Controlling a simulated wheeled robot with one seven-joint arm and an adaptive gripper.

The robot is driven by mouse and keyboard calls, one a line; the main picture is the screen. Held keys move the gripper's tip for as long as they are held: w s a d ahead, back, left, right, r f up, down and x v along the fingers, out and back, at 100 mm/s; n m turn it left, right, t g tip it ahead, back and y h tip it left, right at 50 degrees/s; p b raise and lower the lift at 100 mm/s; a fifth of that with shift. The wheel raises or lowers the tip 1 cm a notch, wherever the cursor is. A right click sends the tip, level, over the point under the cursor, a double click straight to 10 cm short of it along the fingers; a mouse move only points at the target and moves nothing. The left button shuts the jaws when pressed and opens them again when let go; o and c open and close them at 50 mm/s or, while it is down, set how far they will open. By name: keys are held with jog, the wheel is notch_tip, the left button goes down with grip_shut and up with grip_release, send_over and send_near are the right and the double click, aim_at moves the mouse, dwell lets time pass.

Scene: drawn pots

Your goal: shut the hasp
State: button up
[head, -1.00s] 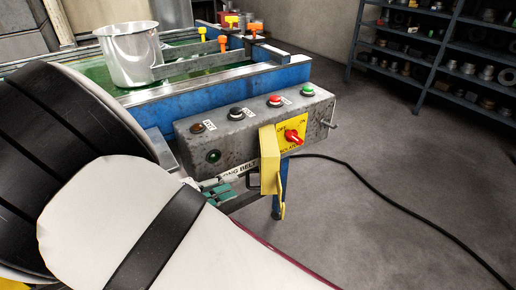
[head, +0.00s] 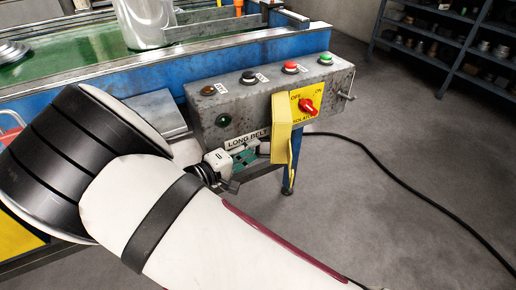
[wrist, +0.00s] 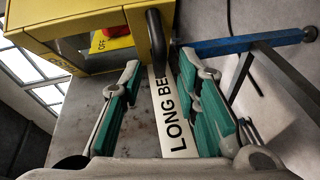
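The hasp is a yellow plate (head: 283,128) that stands out from the front of the grey control box, at the left edge of the yellow isolator panel (head: 317,92) with its red knob (head: 309,107). In the wrist view the yellow hasp (wrist: 101,19) is at the upper left, with a black handle (wrist: 156,36) on its near side. My gripper (head: 244,160) is below the box, left of the hasp. In the wrist view its green-padded fingers (wrist: 160,66) are apart, with the handle's lower end near the gap between the tips. I cannot tell whether they touch it.
The control box (head: 225,103) has several buttons and a LONG BELT label (head: 247,138). It sits on a blue conveyor frame (head: 235,56) with a metal pot (head: 146,22) on top. A black cable (head: 400,178) crosses the open floor at right. Shelves (head: 445,40) stand behind.

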aim_at(258, 147)
jog(key=shift+x, duration=1.6)
grip_shut()
